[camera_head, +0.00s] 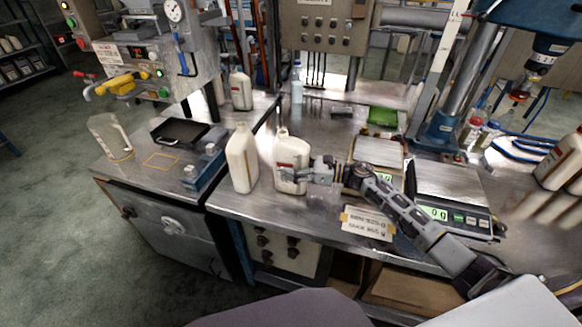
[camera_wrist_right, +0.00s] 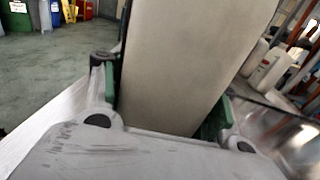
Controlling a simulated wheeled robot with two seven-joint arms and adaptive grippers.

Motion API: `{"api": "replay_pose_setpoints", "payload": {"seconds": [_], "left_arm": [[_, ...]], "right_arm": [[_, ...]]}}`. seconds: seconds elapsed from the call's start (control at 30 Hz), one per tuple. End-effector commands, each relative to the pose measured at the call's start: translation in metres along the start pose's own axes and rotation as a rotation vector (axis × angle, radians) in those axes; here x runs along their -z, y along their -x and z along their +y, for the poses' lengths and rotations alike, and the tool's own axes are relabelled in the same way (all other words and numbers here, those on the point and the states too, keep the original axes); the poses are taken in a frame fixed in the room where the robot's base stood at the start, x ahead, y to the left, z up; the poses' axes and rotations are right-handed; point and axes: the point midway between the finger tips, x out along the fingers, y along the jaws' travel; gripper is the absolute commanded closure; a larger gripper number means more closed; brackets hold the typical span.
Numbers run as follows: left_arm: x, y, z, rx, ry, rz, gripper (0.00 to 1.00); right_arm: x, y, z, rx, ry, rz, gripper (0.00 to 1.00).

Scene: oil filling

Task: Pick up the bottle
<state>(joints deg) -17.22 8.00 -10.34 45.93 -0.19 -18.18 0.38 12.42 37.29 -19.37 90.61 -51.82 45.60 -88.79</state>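A white jug-like bottle (camera_head: 284,150) with a handle and a red-marked label is upright at the front of the steel workbench. My right gripper (camera_head: 308,174) reaches it from the right, with its fingers around the lower body. In the right wrist view the bottle's pale side (camera_wrist_right: 185,65) fills the space between the fingers of the right gripper (camera_wrist_right: 165,105). The green pads lie against both of its sides, so the gripper looks shut on it. I cannot tell whether its base touches the bench. My left gripper is not in view.
A second white bottle (camera_head: 242,160) stands close on the left. A scale (camera_head: 455,215) and a paper label (camera_head: 367,222) are on the right of the bench (camera_head: 325,212). A blue device (camera_head: 205,170) and a black tray (camera_head: 180,133) stand further left.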

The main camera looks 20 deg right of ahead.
Motion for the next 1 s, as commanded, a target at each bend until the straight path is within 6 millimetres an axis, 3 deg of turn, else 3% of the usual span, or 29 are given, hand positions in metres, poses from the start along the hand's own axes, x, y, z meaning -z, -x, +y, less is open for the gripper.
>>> {"api": "replay_pose_setpoints", "payload": {"seconds": [0.03,0.17,0.57,0.77,1.0], "left_arm": [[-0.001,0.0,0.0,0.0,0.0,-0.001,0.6],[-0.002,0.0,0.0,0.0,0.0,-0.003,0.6],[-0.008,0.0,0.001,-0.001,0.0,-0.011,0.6],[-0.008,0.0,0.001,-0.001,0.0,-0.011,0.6],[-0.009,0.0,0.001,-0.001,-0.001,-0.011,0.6]], "right_arm": [[0.0,0.0,0.0,0.0,0.0,0.0,0.52],[0.0,0.0,0.0,0.0,0.0,0.0,0.69],[-0.006,0.0,0.0,0.0,0.002,0.0,0.69],[-0.025,0.0,0.0,0.0,0.003,0.0,0.69],[-0.06,0.0,0.0,0.0,0.005,0.0,0.69]]}}
